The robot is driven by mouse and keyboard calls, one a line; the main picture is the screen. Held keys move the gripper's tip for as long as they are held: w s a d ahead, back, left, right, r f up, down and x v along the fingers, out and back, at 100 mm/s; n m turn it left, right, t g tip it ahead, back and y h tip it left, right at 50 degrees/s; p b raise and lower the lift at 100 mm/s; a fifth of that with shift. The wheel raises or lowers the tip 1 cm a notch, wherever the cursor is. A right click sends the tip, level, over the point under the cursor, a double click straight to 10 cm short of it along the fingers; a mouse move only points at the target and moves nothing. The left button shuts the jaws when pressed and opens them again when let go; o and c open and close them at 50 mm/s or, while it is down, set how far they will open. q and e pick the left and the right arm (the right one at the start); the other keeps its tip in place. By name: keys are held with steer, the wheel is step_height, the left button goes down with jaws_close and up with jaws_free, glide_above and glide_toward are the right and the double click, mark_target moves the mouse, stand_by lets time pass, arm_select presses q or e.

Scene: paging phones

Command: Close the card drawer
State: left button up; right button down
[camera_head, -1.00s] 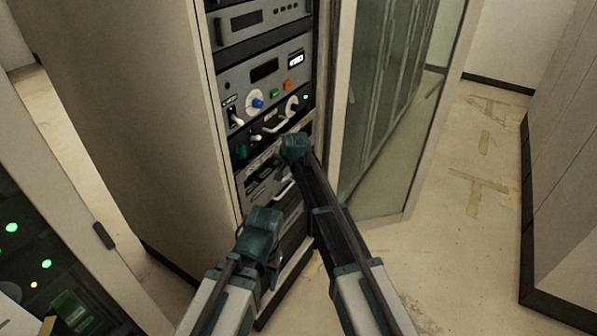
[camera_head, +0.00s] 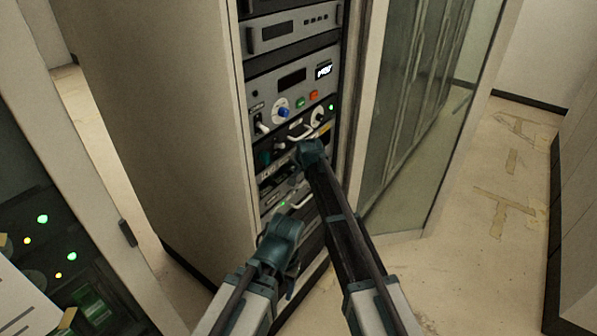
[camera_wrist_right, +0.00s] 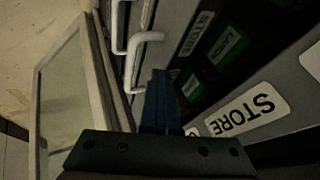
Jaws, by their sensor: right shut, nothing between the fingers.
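The open card drawer appears in the right wrist view as a dark recess with green cards (camera_wrist_right: 228,45) beside a grey panel marked STORE (camera_wrist_right: 245,112). A white handle (camera_wrist_right: 145,40) is on the narrow front beside it. My right gripper (camera_wrist_right: 160,98) is shut and empty, its fingertips close to that handle; I cannot tell whether they touch. In the head view my right gripper (camera_head: 310,152) is in front of the rack's middle units and hides part of the drawer area. My left gripper (camera_head: 282,240) is lower, before the rack; its fingers are not clear.
The equipment rack (camera_head: 292,78) has knobs, buttons and a small display above my grippers. Its glass door (camera_head: 415,110) stands open at the right. Another cabinet with green lights (camera_head: 45,235) is at the left. Floor (camera_head: 490,205) is clear to the right.

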steer(key=shift+s+d, duration=0.3)
steer(key=s+d+f+p+v, duration=0.1)
steer(key=d+p+v, duration=0.1)
steer(key=p+v, duration=0.6)
steer(key=v, duration=0.3)
steer(key=shift+d, duration=0.25)
steer(key=shift+s+r, duration=0.1)
steer(key=s+d+f+n+g+h+b, duration=0.1)
steer(key=s+f+n+g, duration=0.1)
steer(key=s, duration=0.9)
steer(key=s+d+f+n+g+h+b, duration=0.1)
steer(key=s+f+n+g, duration=0.1)
steer(key=s, duration=0.9)
steer(key=s+d+f+n+g+h, duration=0.1)
steer(key=s+f+n+g, duration=0.2)
steer(key=s, duration=0.9)
steer(key=n, duration=0.2)
steer(key=shift+d+n+g+b, duration=0.3)
steer(key=shift+d+b, duration=0.05)
steer(key=shift+b, duration=0.05)
